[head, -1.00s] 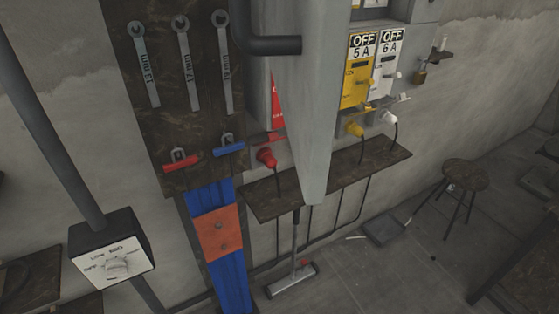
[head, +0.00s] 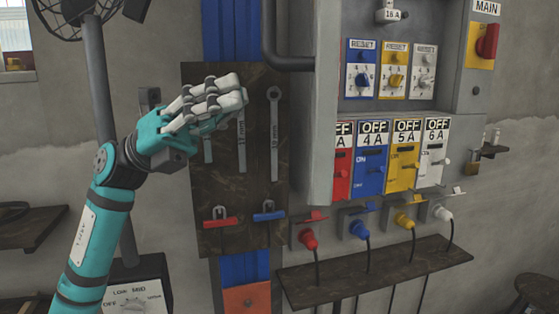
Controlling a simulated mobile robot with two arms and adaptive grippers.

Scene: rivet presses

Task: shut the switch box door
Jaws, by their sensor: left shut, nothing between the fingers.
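The grey switch box (head: 460,65) is on the wall at the upper right. Its front is uncovered, showing rows of switches. A tall grey panel (head: 315,120), seemingly its door, stands open along the left side and partly covers the red switch. Its top is out of the picture. My left gripper (head: 238,95) is shut and empty. It is left of the panel, in front of the dark wrench board, apart from the panel in the picture. My right gripper is not in view.
The wrench board (head: 235,190) carries hanging wrenches, a red clip (head: 220,222) and a blue clip (head: 269,216). A grey pipe (head: 285,62) bends towards the box. Below are coloured plugs with cables and a dark shelf (head: 380,270). A fan (head: 80,10) is at upper left.

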